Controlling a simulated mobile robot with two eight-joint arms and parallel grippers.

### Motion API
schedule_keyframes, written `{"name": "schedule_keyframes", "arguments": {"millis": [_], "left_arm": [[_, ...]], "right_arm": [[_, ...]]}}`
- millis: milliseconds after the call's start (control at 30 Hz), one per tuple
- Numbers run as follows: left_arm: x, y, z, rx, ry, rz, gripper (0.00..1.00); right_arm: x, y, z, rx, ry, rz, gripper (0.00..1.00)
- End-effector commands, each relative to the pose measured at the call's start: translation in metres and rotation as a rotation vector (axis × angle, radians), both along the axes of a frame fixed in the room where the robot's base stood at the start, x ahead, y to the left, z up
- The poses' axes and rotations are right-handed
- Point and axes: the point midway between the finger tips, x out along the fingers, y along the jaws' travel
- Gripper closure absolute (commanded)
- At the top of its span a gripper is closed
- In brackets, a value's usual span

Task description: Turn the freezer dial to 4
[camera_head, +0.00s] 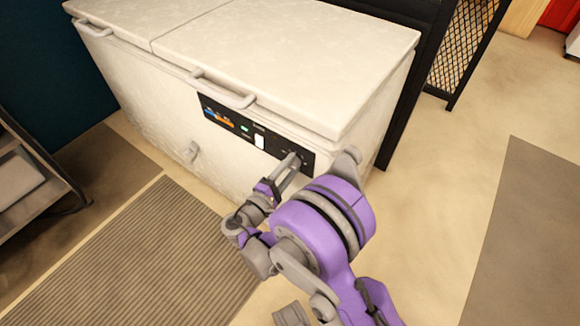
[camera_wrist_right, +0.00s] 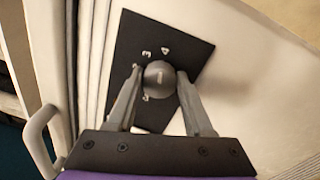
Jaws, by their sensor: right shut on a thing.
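The white chest freezer (camera_head: 160,90) stands with its lids closed. Its black control panel (camera_head: 225,118) is on the front and fills the middle of the right wrist view (camera_wrist_right: 190,45). The round grey dial (camera_wrist_right: 159,75) sits on this panel, with white numbers around it; a 4 and a 3 show above it. A short light mark is on the dial's face; I cannot tell which number it points to. My right gripper (camera_head: 291,160) is at the panel's right end. Its fingers, also in the right wrist view (camera_wrist_right: 159,88), are shut on the dial from both sides.
A lid handle (camera_head: 222,90) sticks out above the panel. A ribbed grey mat (camera_head: 130,255) lies on the floor in front. A metal rack (camera_head: 30,180) stands at the left. A black mesh partition (camera_head: 460,45) is behind the freezer's right end.

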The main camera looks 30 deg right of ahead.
Motion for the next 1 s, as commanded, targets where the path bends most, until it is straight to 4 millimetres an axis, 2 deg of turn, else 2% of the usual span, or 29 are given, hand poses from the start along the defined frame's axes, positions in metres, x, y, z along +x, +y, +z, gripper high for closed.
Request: {"name": "schedule_keyframes", "arguments": {"millis": [300, 700, 733, 900, 1000], "left_arm": [[0.0002, 0.0000, -0.0010, 0.000, 0.000, 0.000, 1.00], [0.0002, 0.0000, -0.0011, 0.000, 0.000, 0.000, 1.00], [0.0002, 0.0000, -0.0011, 0.000, 0.000, 0.000, 1.00], [0.0002, 0.0000, -0.0010, 0.000, 0.000, 0.000, 1.00], [0.0002, 0.0000, -0.0010, 0.000, 0.000, 0.000, 1.00]], "right_arm": [[0.0002, 0.0005, -0.0005, 0.032, -0.077, 0.001, 1.00], [0.0002, 0.0005, -0.0005, 0.035, -0.083, 0.001, 1.00], [0.0002, 0.0005, -0.0005, 0.035, -0.083, 0.001, 0.47], [0.0002, 0.0004, -0.0004, 0.035, -0.082, 0.001, 0.18], [0.0001, 0.0003, -0.0004, 0.035, -0.082, 0.001, 0.18]]}}
